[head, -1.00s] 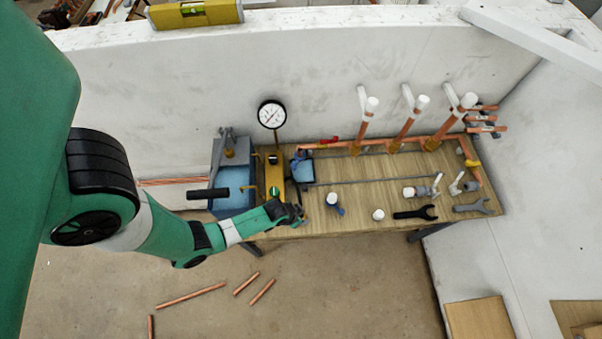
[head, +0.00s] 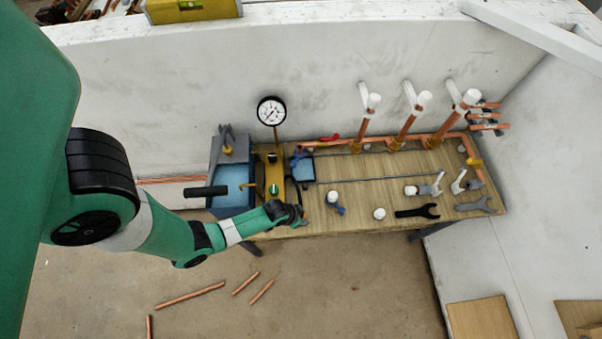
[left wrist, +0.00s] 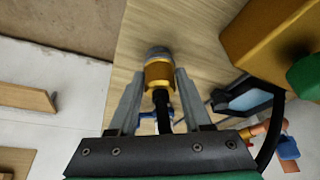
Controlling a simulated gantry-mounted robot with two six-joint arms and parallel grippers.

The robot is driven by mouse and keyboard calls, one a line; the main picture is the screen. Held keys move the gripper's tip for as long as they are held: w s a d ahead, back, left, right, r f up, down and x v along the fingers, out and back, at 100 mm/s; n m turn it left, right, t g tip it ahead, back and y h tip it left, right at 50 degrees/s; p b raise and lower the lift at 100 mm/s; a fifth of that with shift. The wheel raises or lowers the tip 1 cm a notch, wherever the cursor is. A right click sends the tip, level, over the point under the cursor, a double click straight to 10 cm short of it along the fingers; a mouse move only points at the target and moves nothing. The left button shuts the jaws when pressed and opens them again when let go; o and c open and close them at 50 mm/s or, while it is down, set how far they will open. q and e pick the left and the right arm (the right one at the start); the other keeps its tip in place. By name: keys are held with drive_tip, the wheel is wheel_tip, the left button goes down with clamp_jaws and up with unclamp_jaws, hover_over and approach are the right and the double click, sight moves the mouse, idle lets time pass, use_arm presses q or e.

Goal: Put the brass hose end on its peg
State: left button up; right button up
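The brass hose end (left wrist: 160,74) sits between the fingers of my left gripper (left wrist: 160,78) in the left wrist view. Both fingertips appear to press on its sides. A black hose runs from it back towards the gripper's palm. A grey round piece (left wrist: 158,52) shows at its far end; I cannot tell whether this is part of the hose end or the peg. In the head view my left gripper (head: 299,215) is at the bench's front edge, just right of the brass-coloured pump block (head: 274,168), and hides the hose end. My right gripper is not in view.
Upright copper pipes (head: 408,127) stand behind. A blue tray (head: 232,182) is left of the pump.

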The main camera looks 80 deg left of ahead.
use_arm(q)
drive_tip(key=o, duration=0.4)
drive_tip(key=p+v, duration=0.6)
drive_tip(key=v, duration=0.5)
drive_tip(key=shift+s+r, duration=0.1)
drive_tip(key=shift+r, duration=0.3)
